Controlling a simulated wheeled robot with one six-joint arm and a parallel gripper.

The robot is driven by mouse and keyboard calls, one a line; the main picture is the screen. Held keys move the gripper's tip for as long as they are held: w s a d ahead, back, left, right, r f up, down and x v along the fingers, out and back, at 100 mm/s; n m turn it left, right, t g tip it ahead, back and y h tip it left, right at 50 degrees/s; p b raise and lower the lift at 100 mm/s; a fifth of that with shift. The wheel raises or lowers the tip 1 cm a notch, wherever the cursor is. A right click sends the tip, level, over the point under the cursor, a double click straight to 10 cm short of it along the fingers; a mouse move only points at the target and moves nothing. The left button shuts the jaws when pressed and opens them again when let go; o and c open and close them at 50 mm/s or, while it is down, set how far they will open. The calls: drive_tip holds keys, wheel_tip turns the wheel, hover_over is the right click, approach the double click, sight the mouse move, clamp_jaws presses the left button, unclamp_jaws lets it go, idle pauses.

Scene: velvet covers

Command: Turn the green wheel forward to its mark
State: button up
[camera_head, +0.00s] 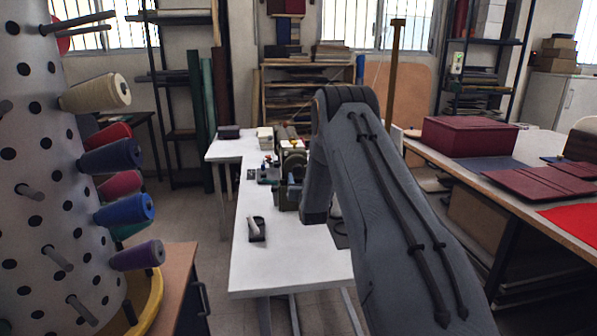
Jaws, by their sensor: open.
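A small machine (291,158) with a pale body and rollers stands on the white bench, just left of my arm. Small dark and greenish parts sit at its front left, too small to tell apart. I cannot make out a green wheel or its mark for sure. My grey arm rises from the lower right, bends at the top and comes down beside the machine, covering its right side.
The white bench (280,268) has a bare front part and a small black-based object with a pale handle (256,229). A perforated spool tower (45,190) stands close at left. A table at right holds a dark red box (469,136) and red covers.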

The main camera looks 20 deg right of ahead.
sight(298, 172)
drive_tip(key=shift+p+x, duration=0.65)
drive_tip(key=shift+x, duration=2.95)
drive_tip(key=c, duration=1)
drive_tip(key=shift+f, duration=0.1)
drive_tip(key=shift+c, duration=0.2)
drive_tip(key=shift+n+b, duration=0.3)
drive_tip(key=shift+b, duration=0.2)
